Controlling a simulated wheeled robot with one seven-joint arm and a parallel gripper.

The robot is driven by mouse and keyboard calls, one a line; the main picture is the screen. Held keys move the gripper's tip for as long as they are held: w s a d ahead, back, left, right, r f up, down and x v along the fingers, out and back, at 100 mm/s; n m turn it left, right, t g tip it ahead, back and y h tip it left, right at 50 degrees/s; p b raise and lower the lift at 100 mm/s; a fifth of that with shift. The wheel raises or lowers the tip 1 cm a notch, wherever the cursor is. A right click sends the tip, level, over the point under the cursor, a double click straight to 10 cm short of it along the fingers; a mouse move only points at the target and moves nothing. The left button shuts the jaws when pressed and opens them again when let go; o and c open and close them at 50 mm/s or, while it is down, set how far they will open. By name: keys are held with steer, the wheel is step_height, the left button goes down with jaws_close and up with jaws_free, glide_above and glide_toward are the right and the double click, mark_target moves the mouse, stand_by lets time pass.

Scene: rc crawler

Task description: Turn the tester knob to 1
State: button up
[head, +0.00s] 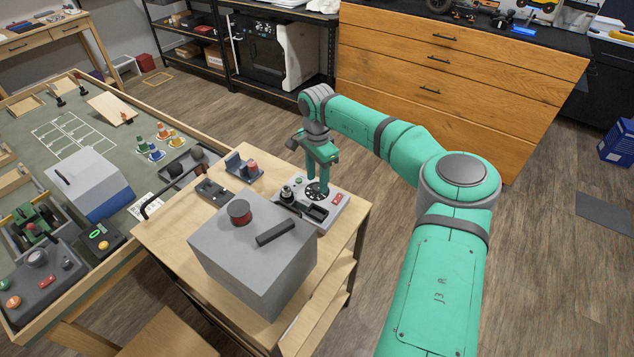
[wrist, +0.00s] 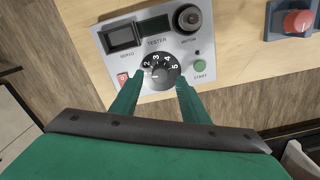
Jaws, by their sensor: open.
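The tester (wrist: 157,46) is a light grey panel with a black numbered knob (wrist: 161,72), a screen, a second round dial, a red switch and a green START button. In the wrist view the digits 2, 3, 4 and 5 show around the knob; its pointer and the 1 are not clear. My gripper (wrist: 158,92) is open, its two green fingers on either side of the knob's near edge. In the head view the tester (head: 334,212) sits on the wooden cart, and my gripper (head: 318,185) points down over its knob. Contact with the knob cannot be told.
A large grey box (head: 255,262) with a dark red knob stands on the cart (head: 165,245) close in front of the tester. A small device with a red button (wrist: 297,22) is beside the tester. A low-walled workbench (head: 60,110) lies to the left.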

mark_target(317, 187)
step_height(317, 187, up, 9)
steer(key=shift+f, duration=0.15)
stand_by(0.5)
